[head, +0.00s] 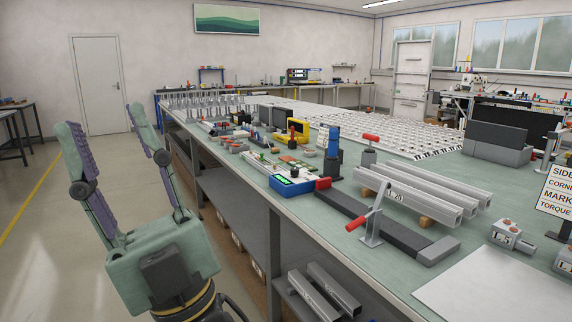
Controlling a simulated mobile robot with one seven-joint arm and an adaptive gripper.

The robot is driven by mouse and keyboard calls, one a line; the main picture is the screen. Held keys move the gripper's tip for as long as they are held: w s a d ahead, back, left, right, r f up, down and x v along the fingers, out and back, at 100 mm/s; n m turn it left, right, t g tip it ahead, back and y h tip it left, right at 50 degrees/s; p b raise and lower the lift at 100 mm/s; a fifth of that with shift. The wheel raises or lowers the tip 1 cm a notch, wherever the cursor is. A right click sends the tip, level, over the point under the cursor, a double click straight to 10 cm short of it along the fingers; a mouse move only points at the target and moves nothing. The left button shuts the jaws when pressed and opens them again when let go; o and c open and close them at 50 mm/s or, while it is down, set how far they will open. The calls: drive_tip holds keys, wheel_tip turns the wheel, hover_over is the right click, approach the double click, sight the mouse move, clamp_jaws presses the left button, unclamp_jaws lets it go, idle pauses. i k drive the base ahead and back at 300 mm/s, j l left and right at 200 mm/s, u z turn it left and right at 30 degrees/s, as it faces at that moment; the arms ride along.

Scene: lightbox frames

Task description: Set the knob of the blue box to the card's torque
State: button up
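A blue box (291,184) with a small lit green display sits on the bench near its front edge, in the middle of the head view. Its knob is too small to make out. The card (556,193) stands at the right edge, partly cut off. Its lines begin "SIDE", "CORNE", "MARK" and "TORQUE"; the torque value is out of the frame. My gripper (100,117) is at the left, over the floor in front of the bench. Its two green fingers with purple pads are spread apart and empty, well left of the blue box.
Aluminium profiles (420,195) lie right of the box, behind a dark rail (370,223) with a red-handled clamp (372,215). A white sheet (500,290) lies at the front right.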

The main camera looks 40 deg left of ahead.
sight(294, 172)
drive_tip(key=i+j, duration=0.1)
drive_tip(key=j, duration=0.7)
drive_tip(key=i+j, duration=0.15)
drive_tip(key=j, duration=0.3)
drive_tip(key=i+j, duration=0.15)
drive_tip(key=j, duration=0.25)
drive_tip(key=i+j+z, duration=0.1)
drive_tip(key=j, duration=0.25)
drive_tip(key=i+j, duration=0.2)
drive_tip(key=j, duration=0.2)
drive_tip(key=i+j, duration=0.1)
drive_tip(key=i, duration=0.7)
